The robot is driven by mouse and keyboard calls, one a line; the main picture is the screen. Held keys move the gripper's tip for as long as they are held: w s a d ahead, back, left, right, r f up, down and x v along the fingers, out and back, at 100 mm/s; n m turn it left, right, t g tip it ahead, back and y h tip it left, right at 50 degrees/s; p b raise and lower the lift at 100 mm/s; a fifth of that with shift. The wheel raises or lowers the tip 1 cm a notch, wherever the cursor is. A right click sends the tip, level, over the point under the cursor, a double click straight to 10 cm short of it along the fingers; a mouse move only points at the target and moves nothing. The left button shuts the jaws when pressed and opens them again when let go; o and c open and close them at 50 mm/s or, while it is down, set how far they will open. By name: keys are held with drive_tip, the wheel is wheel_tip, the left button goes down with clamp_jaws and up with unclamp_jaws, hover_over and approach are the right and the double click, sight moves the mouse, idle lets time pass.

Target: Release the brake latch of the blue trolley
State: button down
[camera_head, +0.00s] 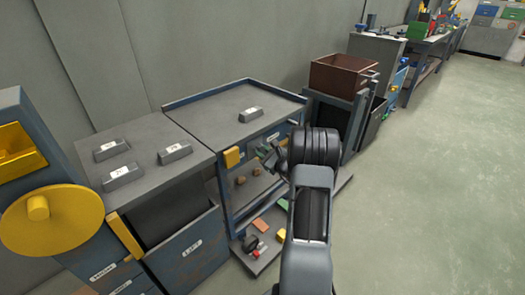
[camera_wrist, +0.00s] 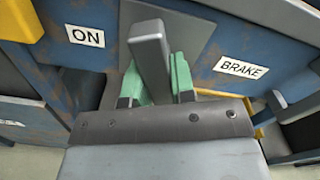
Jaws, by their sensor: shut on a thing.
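The blue trolley (camera_head: 236,108) stands in the middle of the head view, with a grey top and blue frame. In the wrist view its blue front panel (camera_wrist: 75,70) fills the upper part. The brake latch (camera_wrist: 148,42) is a grey lever standing out from a grey plate, tilted a little to the left between an "ON" label (camera_wrist: 85,36) and a "BRAKE" label (camera_wrist: 241,67). My gripper (camera_wrist: 158,88) has green finger pads on both sides of the lever and is shut on it. In the head view my gripper (camera_head: 270,155) is at the trolley's front side; the lever is not clear there.
A grey bar (camera_head: 251,114) lies on the trolley top. A cabinet with several grey bars (camera_head: 174,153) and a yellow wheel (camera_head: 50,220) stand at left. A brown bin (camera_head: 341,74) is behind my arm. Small coloured pieces lie on the lower shelf. The floor (camera_head: 440,190) at right is clear.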

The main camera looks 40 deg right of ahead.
drive_tip(key=m+p, duration=0.2)
drive_tip(key=m, duration=0.2)
drive_tip(key=shift+m, duration=0.4)
idle(0.4)
drive_tip(key=c, duration=1)
unclamp_jaws()
drive_tip(key=shift+o, duration=0.2)
drive_tip(key=s+d+p, duration=0.2)
drive_tip(key=s, duration=1.1)
drive_tip(key=shift+s+d+p, duration=0.25)
drive_tip(key=shift+s+p, duration=0.05)
